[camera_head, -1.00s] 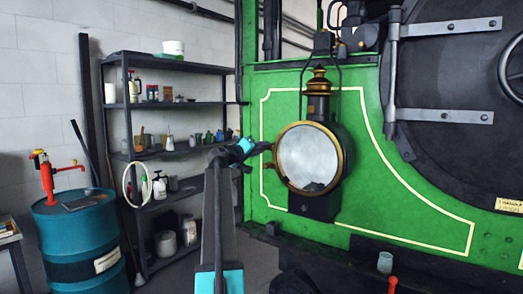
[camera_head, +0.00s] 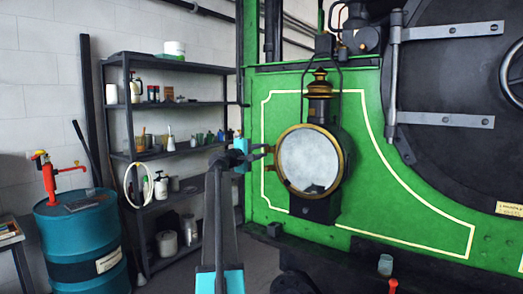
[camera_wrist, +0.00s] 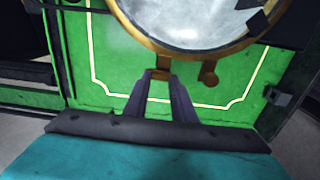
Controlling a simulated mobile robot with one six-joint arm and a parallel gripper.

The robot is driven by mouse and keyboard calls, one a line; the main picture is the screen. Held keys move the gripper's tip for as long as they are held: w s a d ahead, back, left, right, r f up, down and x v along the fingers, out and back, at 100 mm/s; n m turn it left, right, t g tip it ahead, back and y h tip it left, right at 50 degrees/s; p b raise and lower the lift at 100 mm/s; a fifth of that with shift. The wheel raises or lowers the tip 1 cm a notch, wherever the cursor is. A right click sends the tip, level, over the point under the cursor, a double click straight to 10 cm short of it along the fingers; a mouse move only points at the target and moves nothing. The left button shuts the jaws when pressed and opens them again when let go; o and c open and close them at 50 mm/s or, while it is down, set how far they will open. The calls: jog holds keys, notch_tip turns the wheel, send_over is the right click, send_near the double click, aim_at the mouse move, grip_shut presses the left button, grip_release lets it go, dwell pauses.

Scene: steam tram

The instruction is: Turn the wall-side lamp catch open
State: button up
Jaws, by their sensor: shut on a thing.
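The round lamp (camera_head: 310,160) has a brass rim and pale glass, and hangs on the green engine front. In the wrist view its rim and glass (camera_wrist: 195,20) fill the top. A small brass catch (camera_wrist: 160,70) sticks out from the rim there, between my fingertips. A second brass knob (camera_wrist: 208,74) sits just right of it, apart from my fingers. My gripper (camera_head: 268,153) reaches the lamp's left edge from the left, and in the wrist view my gripper (camera_wrist: 160,78) is shut on the catch. The fingers partly hide the catch.
A dark shelf rack (camera_head: 180,103) with bottles and tins stands against the wall behind my arm. A teal drum (camera_head: 80,235) with a red pump is at the left. A small cup (camera_head: 385,264) stands on the ledge at lower right.

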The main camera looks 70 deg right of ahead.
jog(key=shift+a+f, duration=0.1)
jog(key=shift+f, duration=0.1)
jog(key=o, duration=1.1)
jog(key=shift+r, duration=0.1)
jog(key=shift+c, duration=0.2)
jog(key=shift+a, duration=0.15)
jog(key=b+v, duration=0.3)
jog(key=v, duration=1)
jog(key=shift+a, duration=0.2)
